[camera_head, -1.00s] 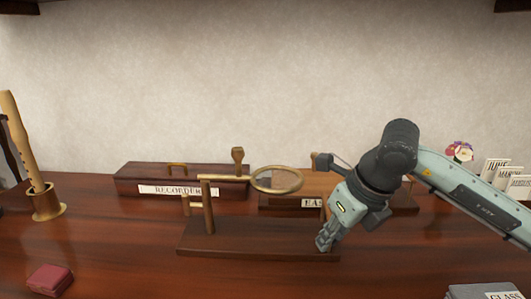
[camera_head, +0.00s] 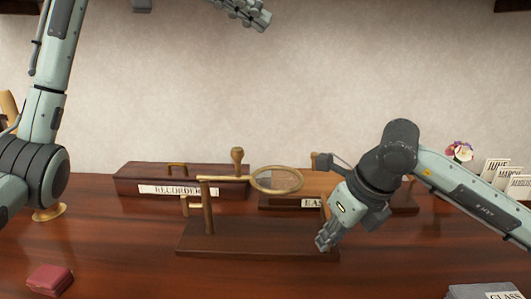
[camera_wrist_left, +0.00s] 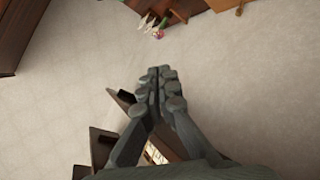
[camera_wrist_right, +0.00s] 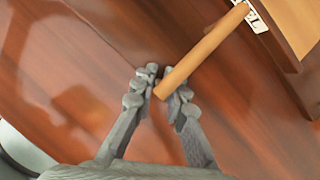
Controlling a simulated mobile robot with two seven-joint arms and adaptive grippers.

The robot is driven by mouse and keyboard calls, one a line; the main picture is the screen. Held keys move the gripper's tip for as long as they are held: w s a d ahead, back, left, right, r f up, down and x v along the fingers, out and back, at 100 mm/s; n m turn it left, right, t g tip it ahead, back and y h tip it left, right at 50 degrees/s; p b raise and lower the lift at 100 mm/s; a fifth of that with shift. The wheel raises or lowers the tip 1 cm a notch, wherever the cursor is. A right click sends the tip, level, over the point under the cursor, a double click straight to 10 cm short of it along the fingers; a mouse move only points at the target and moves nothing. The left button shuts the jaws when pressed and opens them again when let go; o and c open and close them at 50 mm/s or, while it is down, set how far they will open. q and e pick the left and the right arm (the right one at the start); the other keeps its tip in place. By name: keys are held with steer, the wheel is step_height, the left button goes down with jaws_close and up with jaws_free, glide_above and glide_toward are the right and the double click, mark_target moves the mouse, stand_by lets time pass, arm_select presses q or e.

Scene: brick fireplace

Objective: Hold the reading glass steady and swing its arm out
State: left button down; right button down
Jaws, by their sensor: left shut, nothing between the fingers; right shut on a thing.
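The reading glass stands on a dark wooden base (camera_head: 250,243). An upright post (camera_head: 208,212) carries a brass arm (camera_head: 225,179), which ends at the right in a round lens ring (camera_head: 277,180). My left gripper (camera_head: 250,12) is shut and empty, high in front of the wall, well above the lens. It also shows in the left wrist view (camera_wrist_left: 158,80).
Behind the glass are a long box labelled RECORDER (camera_head: 135,180) and a lower labelled wooden piece (camera_head: 280,203). A small red box (camera_head: 50,279) lies front left. Cards (camera_head: 500,172) and a flower (camera_head: 459,151) are at the right. Front-middle tabletop is clear.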

arm_select(q)
steer(key=w+d+f+n+y, duration=0.2)
steer(key=d+f+n+y, duration=0.35)
steer(key=f, duration=0.35)
steer(key=w+a+f+n+y, duration=0.1)
steer(key=a+f+n+y, duration=0.1)
steer(key=f, duration=0.5)
steer(key=w+a+f+n+y, duration=0.1)
steer(key=f+y, duration=0.3)
steer(key=f, duration=0.4)
steer(key=shift+w+a+f+n, duration=0.15)
steer(key=shift+a+f+n, duration=0.2)
steer(key=shift+n, duration=0.3)
steer(key=shift+y, duration=0.25)
